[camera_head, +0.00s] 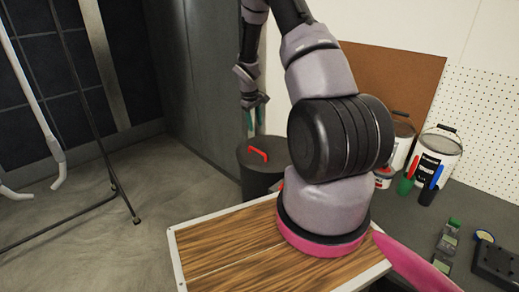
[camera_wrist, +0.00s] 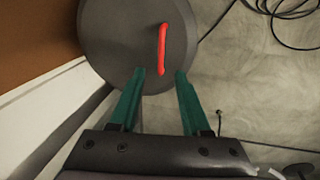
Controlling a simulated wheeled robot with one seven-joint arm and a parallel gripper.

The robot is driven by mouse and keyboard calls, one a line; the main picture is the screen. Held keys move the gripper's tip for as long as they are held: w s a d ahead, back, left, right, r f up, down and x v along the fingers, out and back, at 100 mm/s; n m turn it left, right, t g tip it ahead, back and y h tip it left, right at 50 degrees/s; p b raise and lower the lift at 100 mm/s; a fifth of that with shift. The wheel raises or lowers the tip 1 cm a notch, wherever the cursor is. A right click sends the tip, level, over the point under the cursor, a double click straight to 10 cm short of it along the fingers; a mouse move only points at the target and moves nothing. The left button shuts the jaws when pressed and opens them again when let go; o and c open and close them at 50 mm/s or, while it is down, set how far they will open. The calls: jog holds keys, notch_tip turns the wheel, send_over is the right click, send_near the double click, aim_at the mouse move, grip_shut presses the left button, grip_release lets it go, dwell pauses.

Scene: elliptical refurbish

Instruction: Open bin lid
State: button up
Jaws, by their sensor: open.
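A dark grey round bin (camera_head: 262,182) stands on the floor in the corner behind the wooden worktop. Its lid (camera_wrist: 115,30) is on top and carries a red bar handle (camera_head: 258,155). The handle also shows in the wrist view (camera_wrist: 162,50), just beyond my fingertips. My gripper (camera_head: 254,112) is above the bin in the head view. In the wrist view my gripper (camera_wrist: 161,73) has its two green fingers apart with nothing between them. The handle lies ahead of the gap, and I cannot tell the exact distance to it. My arm hides part of the bin's right side in the head view.
A wooden worktop (camera_head: 225,249) with a pale rim is in front of the bin. White buckets (camera_head: 437,152), markers and small boxes stand on the dark bench at right. A black rack frame (camera_head: 112,180) is at left. Cables (camera_wrist: 285,10) lie on the floor.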

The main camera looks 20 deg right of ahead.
aim_at(259, 152)
jog(key=x, duration=1.4)
jog(key=shift+s+a+f, duration=0.1)
jog(key=shift+s+a, duration=0.05)
jog(key=shift+s, duration=0.1)
grip_shut()
dwell(0.9)
